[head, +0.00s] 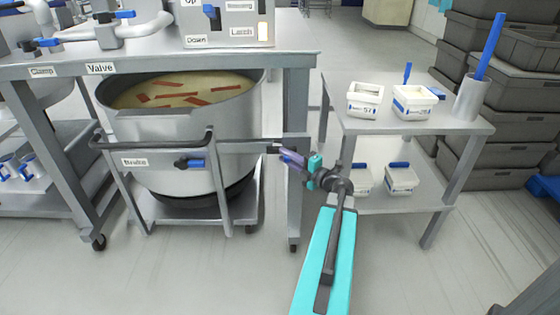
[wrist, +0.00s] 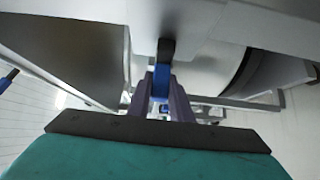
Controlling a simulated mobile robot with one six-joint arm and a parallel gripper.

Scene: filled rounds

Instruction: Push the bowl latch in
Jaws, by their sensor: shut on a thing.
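The bowl latch (head: 273,149) is a small dark part with a blue handle, on a grey bar beside the table leg. In the wrist view the blue handle (wrist: 160,86) hangs from a dark stem and sits between my purple fingers. My gripper (head: 290,158) is shut on this handle, reaching in from the right; the fingers also show in the wrist view (wrist: 162,98). My fingers hide most of the handle in the head view. The large steel bowl (head: 185,160), filled with something tan with reddish strips, stands in a wheeled frame left of my gripper.
A blue-handled brake lever (head: 192,163) is on the frame's front. A control box (head: 226,25) with labels including Latch stands on the steel table (head: 200,58). A side table (head: 440,128) with white tubs is at right. Grey crates (head: 505,80) stand behind it.

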